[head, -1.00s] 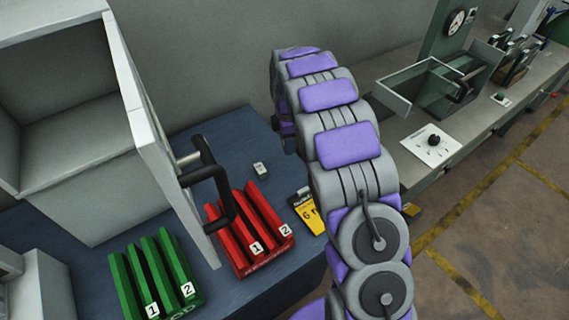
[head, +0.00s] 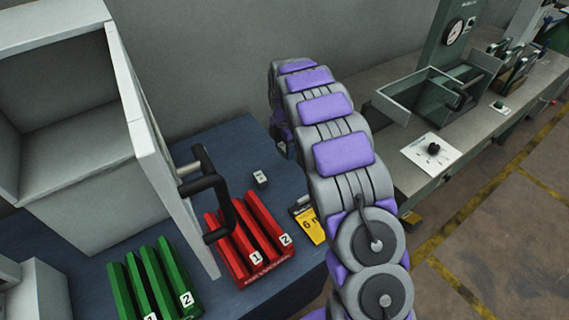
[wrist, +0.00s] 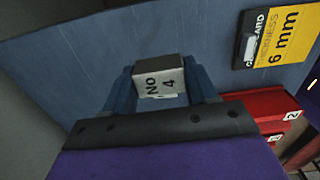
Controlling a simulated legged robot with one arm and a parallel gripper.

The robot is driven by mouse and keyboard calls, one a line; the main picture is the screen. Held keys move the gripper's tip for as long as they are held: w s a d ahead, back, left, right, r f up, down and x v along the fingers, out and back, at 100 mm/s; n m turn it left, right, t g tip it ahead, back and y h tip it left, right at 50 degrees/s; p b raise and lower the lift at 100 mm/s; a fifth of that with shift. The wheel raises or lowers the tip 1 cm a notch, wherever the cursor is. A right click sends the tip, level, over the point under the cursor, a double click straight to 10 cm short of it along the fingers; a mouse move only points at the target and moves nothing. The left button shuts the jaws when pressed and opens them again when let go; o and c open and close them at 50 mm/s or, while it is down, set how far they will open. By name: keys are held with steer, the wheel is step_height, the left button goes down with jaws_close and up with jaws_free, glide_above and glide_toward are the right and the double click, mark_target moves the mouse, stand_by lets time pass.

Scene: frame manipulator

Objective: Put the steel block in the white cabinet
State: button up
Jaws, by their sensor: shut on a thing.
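The steel block (wrist: 160,82) is small and grey, with a white "NO 4" face. In the wrist view it sits between the two blue fingers of my gripper (wrist: 160,92), which is shut on it. A small grey block with a white label (head: 260,179), apparently the same one, shows in the head view over the blue table; I cannot tell whether it touches the tabletop. My gripper is hard to make out there, at the arm's far end. The white cabinet (head: 98,205) stands at the left with its door (head: 150,150) open. Its visible inside is empty.
The door's black handle (head: 212,190) juts toward the block. Red numbered holders (head: 245,240) and green ones (head: 155,280) are in front. A yellow "6 mm" card (head: 310,223) lies right of the block. A grey bench (head: 420,125) with equipment is at right.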

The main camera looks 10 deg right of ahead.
mark_target(285, 172)
step_height(285, 172, down, 9)
steer(key=shift+f+b, duration=0.1)
steer(key=shift+b, duration=0.75)
steer(key=shift+f, duration=0.1)
steer(key=shift+f, duration=0.15)
steer(key=o, duration=1.3)
steer(key=shift+b, duration=0.35)
